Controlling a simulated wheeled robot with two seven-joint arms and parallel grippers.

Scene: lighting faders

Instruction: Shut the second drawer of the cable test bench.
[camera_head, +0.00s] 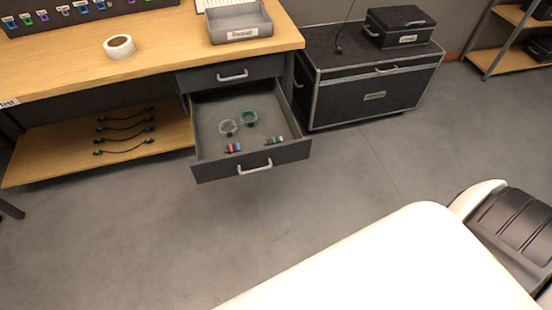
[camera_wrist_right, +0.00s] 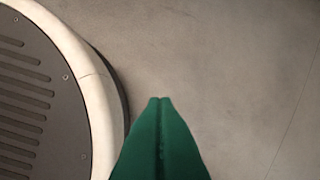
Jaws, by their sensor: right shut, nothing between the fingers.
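The cable test bench (camera_head: 150,32) is at the upper left of the head view, with a wooden top. Its upper drawer (camera_head: 210,79) is shut. Its second drawer (camera_head: 205,172), below that, stands pulled far out, with a silver handle (camera_head: 255,169) on its front. My left gripper is in neither view.
A black flight case (camera_head: 370,97) stands right of the bench with a small black box (camera_head: 399,26) on it. A shelf rack (camera_head: 515,50) is at the far right. Grey floor (camera_head: 330,175) in front of the open drawer is clear. A tape roll (camera_head: 119,46) lies on the bench.

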